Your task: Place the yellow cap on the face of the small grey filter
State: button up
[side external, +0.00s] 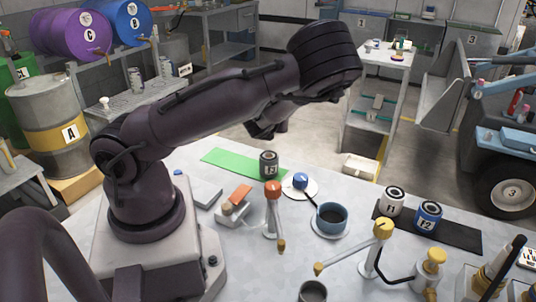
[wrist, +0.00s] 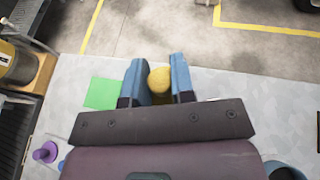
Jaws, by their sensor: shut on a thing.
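My gripper (wrist: 159,82) is shut on a round yellow thing, which looks like the yellow cap (wrist: 159,79), between its two blue fingers in the wrist view. In the side external view the fingers and the cap are hidden behind my arm. A small dark grey filter marked f3 (side external: 268,166) stands upright at the right part of a green mat (side external: 228,160). A lighter grey filter marked f1 (side external: 392,202) stands on a black mat beside a blue filter marked f2 (side external: 428,216). No filter shows clearly in the wrist view.
On the table, a red-topped stand (side external: 273,192), a blue cup of dark liquid (side external: 331,219), a yellow-topped stand (side external: 382,232) and a yellow-capped bottle (side external: 430,268) stand near the middle and right. The green mat's left part is bare.

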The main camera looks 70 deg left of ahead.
aim_at(269, 155)
jog(key=f, duration=0.2)
jog(key=s+f, duration=0.1)
jog(key=shift+a+f+g, duration=0.25)
jog(key=shift+f+g, duration=0.05)
jog(key=shift+f, duration=2.4)
jog(key=shift+f, duration=0.1)
jog(key=o, duration=0.9)
jog(key=v, duration=0.7)
jog(key=shift+d+r, duration=0.2)
jog(key=shift+d, duration=0.1)
